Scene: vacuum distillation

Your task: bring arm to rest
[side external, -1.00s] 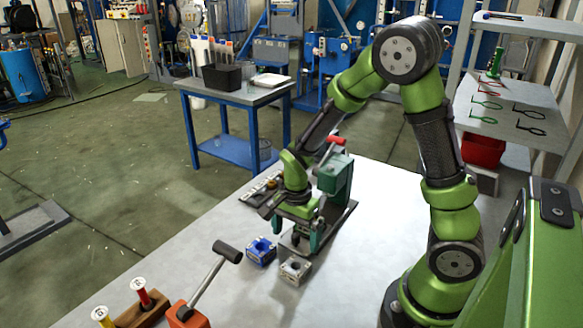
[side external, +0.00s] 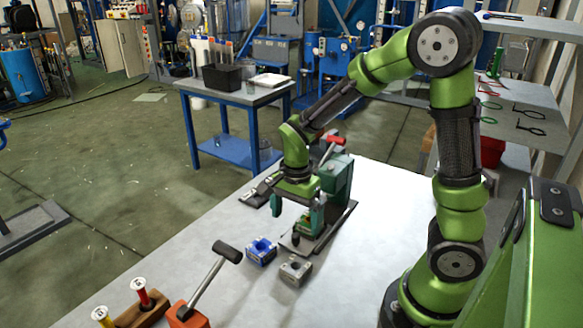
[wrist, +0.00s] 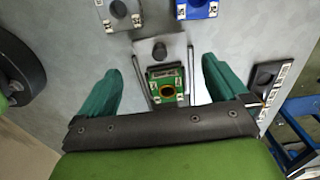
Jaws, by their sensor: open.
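My gripper (side external: 309,232) is open and points down over the base of a green bench press with a red handle (side external: 336,140). In the wrist view my teal fingers (wrist: 160,85) are spread wide with nothing held between them.
A blue block (side external: 261,251) and a grey block (side external: 295,270) stand on the table in front of the press. A lever tool (side external: 205,285) and a wooden rack (side external: 143,313) are nearer the camera. The table right of the press is clear. A shelf (side external: 520,112) stands behind my arm.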

